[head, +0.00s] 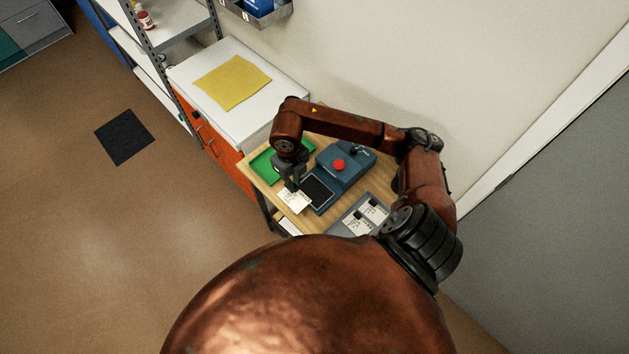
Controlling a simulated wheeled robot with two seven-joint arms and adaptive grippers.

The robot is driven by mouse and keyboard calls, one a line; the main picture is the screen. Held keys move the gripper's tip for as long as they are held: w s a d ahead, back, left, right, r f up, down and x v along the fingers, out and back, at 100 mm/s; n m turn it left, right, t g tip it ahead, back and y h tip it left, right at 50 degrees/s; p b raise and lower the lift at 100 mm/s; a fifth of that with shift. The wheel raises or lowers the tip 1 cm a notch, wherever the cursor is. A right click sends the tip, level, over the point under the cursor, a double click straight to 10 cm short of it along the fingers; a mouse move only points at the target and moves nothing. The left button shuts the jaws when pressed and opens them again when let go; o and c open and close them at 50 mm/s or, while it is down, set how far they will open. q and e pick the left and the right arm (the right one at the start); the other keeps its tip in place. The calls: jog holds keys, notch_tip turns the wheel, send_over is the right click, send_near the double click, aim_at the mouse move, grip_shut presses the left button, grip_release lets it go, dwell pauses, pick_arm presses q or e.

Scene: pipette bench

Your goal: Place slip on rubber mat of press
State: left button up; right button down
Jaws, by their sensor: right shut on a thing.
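My right gripper (292,184) reaches down over the wooden bench and is shut on a white slip (295,200). The slip is at the left edge of the press's dark rubber mat (317,190); I cannot tell whether it touches the mat or the bench. The press (345,168) is blue-grey with a red button on top, and its mat lies at its front left. My gripper's fingertips are small and partly hidden against the dark parts. My left gripper is not in view.
A green tray (263,168) lies behind the gripper on the bench. A grey tray (345,220) with several white slips is at the front right, partly hidden by my arm. A white-topped orange cabinet (204,84) with a yellow cloth (232,82) stands beyond the bench.

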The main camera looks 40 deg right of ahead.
jog(key=d+f, duration=0.2)
jog(key=d, duration=0.3)
jog(key=p, duration=0.1)
send_over(314, 182)
jog(key=f, duration=0.3)
jog(key=a+f, duration=0.1)
jog(key=f, duration=0.1)
jog(key=shift+s+f, duration=0.1)
jog(key=shift+d+f, duration=0.4)
jog(key=shift+f, duration=0.05)
notch_tip(314, 182, down, 3)
jog(key=shift+f+p, duration=0.1)
jog(key=shift+p, duration=0.5)
jog(key=shift+f, duration=0.2)
jog(key=c, duration=2)
grip_release()
